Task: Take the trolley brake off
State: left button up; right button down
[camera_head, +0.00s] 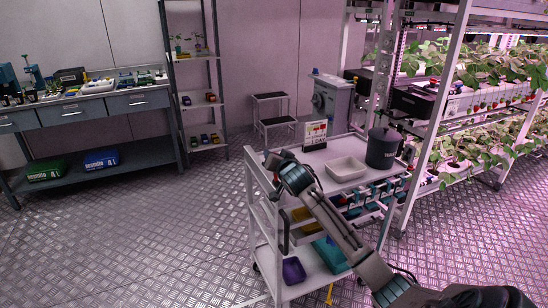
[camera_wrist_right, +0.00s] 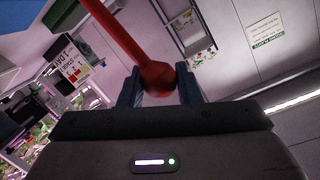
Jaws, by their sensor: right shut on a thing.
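The trolley (camera_head: 318,160) is a white, shelved cart right of centre in the head view. My right arm reaches from the lower right over its left end, and my right gripper (camera_head: 280,163) is at the top left corner. In the right wrist view a red lever with a round knob (camera_wrist_right: 158,78) comes down between the two fingers of my right gripper (camera_wrist_right: 160,88). The fingers are shut on the knob. In the head view the lever is mostly hidden by the gripper. My left gripper is in neither view.
On the trolley top are a white tray (camera_head: 346,168), a dark bin (camera_head: 382,148) and a sign (camera_head: 315,133). A purple bin (camera_head: 293,270) sits on the bottom shelf. Plant racks (camera_head: 440,110) stand close on the right. The metal floor (camera_head: 130,245) to the left is clear.

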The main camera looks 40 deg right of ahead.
jog(key=shift+f, duration=0.1)
dwell(0.6)
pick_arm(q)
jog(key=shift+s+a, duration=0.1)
pick_arm(e)
jog(key=c, duration=1.1)
grip_release()
jog(key=shift+s+a, duration=0.1)
jog(key=shift+s, duration=0.15)
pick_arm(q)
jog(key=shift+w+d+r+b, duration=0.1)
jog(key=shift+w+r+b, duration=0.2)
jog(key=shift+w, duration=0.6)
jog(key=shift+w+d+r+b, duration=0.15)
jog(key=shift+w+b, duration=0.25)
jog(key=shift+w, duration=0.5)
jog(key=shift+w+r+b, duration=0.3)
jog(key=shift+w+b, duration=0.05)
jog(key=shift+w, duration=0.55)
pick_arm(e)
jog(key=shift+v, duration=5.15)
